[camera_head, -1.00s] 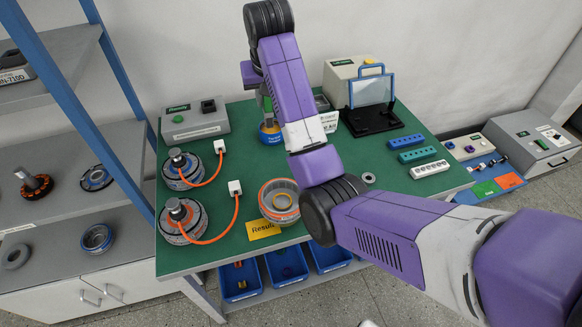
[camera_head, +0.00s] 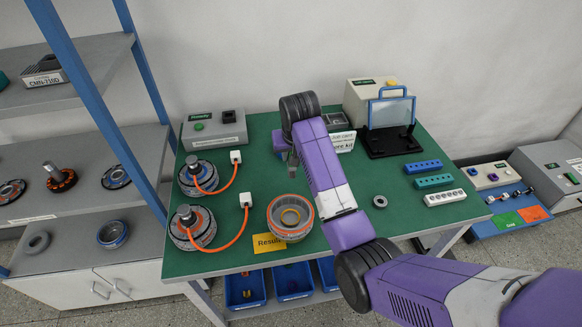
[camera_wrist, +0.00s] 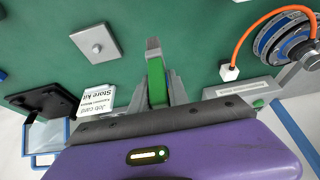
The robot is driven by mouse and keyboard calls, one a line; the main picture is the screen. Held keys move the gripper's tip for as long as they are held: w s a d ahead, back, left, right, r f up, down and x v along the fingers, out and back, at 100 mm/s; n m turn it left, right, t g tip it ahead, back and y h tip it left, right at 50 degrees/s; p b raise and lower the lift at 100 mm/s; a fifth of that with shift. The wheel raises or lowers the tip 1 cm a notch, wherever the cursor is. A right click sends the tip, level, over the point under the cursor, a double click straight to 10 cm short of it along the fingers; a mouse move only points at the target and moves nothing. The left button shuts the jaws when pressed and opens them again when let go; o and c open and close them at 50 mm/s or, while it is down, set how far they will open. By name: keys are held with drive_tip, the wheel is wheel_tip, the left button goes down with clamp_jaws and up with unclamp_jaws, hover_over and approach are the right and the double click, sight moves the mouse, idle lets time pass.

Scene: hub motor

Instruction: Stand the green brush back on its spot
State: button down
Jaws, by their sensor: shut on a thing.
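My gripper (camera_wrist: 158,92) is shut on the green brush (camera_wrist: 157,85). In the wrist view the brush's green body shows between the fingers, with a grey end beyond it.
A grey plate with a knob (camera_wrist: 97,45) and a Store kit card (camera_wrist: 95,100) are near my gripper. An orange-rimmed ring housing (camera_head: 290,217) stands at the front by the Result label (camera_head: 268,243). A clear-screened stand (camera_head: 390,125) is at the back right.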

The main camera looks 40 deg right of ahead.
sight(291, 169)
drive_tip(key=shift+f, duration=3.15)
drive_tip(key=shift+f, duration=0.1)
drive_tip(key=c, duration=1.3)
unclamp_jaws()
drive_tip(key=shift+o, duration=0.2)
drive_tip(key=v, duration=1.2)
